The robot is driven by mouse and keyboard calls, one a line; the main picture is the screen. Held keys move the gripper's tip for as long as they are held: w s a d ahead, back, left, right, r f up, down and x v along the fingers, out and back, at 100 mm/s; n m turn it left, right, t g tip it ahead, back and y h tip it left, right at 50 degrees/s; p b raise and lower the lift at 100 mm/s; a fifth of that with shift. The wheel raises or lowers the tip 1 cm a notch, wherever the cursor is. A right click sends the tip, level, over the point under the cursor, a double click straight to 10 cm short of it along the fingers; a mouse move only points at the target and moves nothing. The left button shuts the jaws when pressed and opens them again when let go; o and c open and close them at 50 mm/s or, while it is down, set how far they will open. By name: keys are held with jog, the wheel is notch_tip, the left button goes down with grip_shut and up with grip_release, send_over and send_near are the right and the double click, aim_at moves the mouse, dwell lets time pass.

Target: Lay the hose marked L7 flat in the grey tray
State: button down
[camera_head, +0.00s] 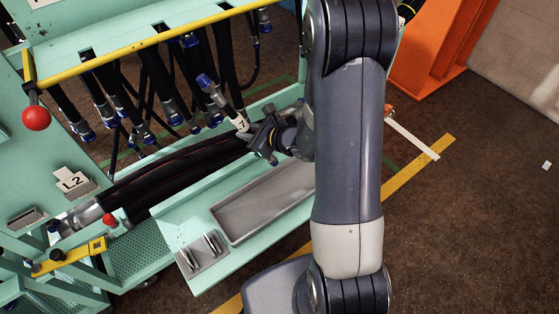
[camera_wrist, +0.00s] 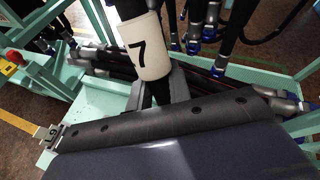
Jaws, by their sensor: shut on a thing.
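A black hose with a white sleeve reading "7" (camera_head: 240,122) is in my gripper (camera_head: 266,136), above the far side of the grey tray. Its metal end with a blue cap (camera_head: 205,82) points up and left, near the hanging hoses. In the wrist view the white sleeve (camera_wrist: 148,48) stands just beyond the fingers (camera_wrist: 158,90), which are shut on the black hose below it. Only the 7 of the mark is readable. The grey tray (camera_head: 262,207) is empty where visible; my arm hides its right end.
Several black hoses with blue caps (camera_head: 170,110) hang from a green rack with a yellow bar (camera_head: 140,47). Thick black hoses (camera_head: 160,172) lie in a trough behind the tray. An L2 tag (camera_head: 75,182) and red knobs (camera_head: 37,118) are at left.

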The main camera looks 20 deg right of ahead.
aim_at(277, 161)
jog(key=s+d+f+n+g+h+b, duration=0.1)
jog(key=d+f+n+h+b, duration=0.1)
jog(key=f+n, duration=0.1)
jog(key=d+f+n+g+h+b, duration=0.1)
jog(key=d+f+n+g+h, duration=0.1)
jog(key=f+n, duration=0.2)
jog(key=s+d+f+n+g+h+b, duration=0.1)
jog(key=d+f+n+g+b, duration=0.1)
jog(key=f+n, duration=0.2)
jog(key=shift+s+d+f+h+b, duration=0.1)
jog(key=shift+s+f+h+b, duration=0.1)
jog(key=shift+f, duration=0.35)
jog(key=shift+s+f+h+b, duration=0.1)
jog(key=shift+f+h+b, duration=0.1)
jog(key=shift+f, duration=0.35)
jog(key=shift+w+d+n, duration=0.15)
jog(key=shift+d+n, duration=0.15)
jog(key=shift+d, duration=0.15)
jog(key=shift+f+b, duration=0.4)
jog(key=shift+b, duration=0.15)
notch_tip(277, 161, down, 11)
jog(key=b, duration=1.1)
jog(key=shift+r+b, duration=0.15)
jog(key=shift+b, duration=0.15)
